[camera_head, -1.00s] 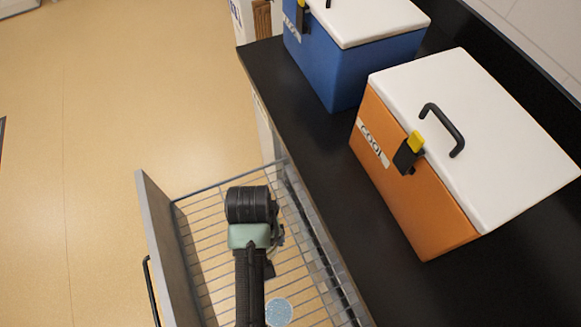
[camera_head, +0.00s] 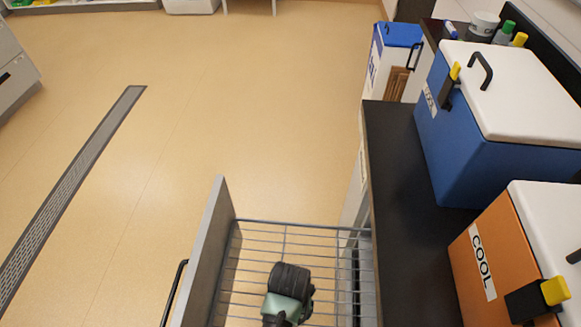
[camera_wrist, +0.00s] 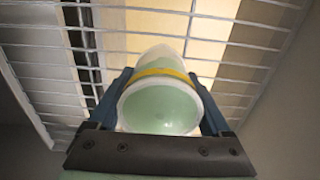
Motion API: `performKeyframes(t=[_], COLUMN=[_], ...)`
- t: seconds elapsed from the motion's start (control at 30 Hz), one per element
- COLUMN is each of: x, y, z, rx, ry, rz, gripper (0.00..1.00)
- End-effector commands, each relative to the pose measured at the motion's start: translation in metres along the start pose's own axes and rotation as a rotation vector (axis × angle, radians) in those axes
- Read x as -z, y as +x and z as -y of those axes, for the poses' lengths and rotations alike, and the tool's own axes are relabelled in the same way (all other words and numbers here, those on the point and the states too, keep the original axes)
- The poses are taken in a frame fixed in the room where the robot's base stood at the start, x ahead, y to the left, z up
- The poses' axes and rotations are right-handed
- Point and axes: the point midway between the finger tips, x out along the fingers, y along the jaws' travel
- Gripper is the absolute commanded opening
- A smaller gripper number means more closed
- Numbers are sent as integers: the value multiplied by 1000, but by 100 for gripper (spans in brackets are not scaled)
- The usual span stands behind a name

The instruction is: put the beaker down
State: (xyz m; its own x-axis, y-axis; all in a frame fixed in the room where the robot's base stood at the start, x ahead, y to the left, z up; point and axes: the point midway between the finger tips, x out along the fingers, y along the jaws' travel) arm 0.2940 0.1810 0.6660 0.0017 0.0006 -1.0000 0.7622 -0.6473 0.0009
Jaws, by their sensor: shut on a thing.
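The beaker (camera_wrist: 158,110) is a clear, round vessel with a pale green inside and a yellow band, seen in the wrist view. My gripper (camera_wrist: 160,84) is shut on it, with one blue finger on each side. The beaker looks tilted in this view, with its wide mouth toward the camera. Behind it are the wires of an open wire drawer (camera_wrist: 40,92). I cannot tell whether the beaker touches them. In the head view my arm reaches over the drawer (camera_head: 207,250), and the beaker and fingertips are not visible.
A dark worktop (camera_head: 395,170) runs along the right of the drawer. A blue cool box (camera_head: 460,150) and an orange cool box (camera_head: 490,265) with white lids stand on it. The drawer's grey front panel stands at its left. The floor (camera_head: 170,150) beyond is clear.

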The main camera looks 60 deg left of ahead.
Motion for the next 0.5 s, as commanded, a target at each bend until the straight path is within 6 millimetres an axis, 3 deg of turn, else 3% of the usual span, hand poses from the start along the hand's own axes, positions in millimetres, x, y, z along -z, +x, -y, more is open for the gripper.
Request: performKeyframes(t=[0.1,0.2,0.5], x=[-1,0,0], y=[21,30,31], z=[0,0,0], rx=[1,1,0], ry=[-1,0,0], rz=[3,2,1], gripper=[21,21,21])
